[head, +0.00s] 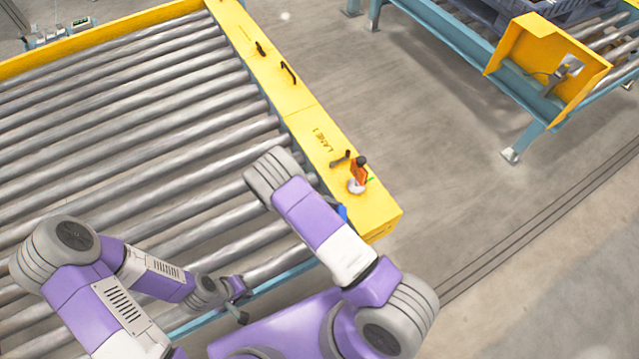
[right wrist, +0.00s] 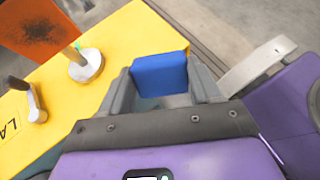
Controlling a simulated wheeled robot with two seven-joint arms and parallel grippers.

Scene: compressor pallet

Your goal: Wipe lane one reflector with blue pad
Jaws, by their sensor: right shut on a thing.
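The blue pad (right wrist: 160,75) is between the fingers of my right gripper (right wrist: 158,84), which is shut on it. In the head view a bit of the blue pad (head: 342,212) shows beside my right forearm, which hides most of that gripper. An orange reflector plate (right wrist: 42,28) with a dark smudge is at the upper left of the right wrist view, apart from the pad. The reflector (head: 358,174) is near the LANE 1 lettering in the head view. My left gripper (head: 242,304) is low by the conveyor's near edge, its fingers apart and empty.
A white disc with a green-tipped post (right wrist: 86,66) stands between the pad and the reflector. A dark-ended lever (right wrist: 36,102) is beside it on the yellow rail (head: 290,95). Rollers (head: 140,110) fill the left. Open floor (head: 440,160) lies right of the rail.

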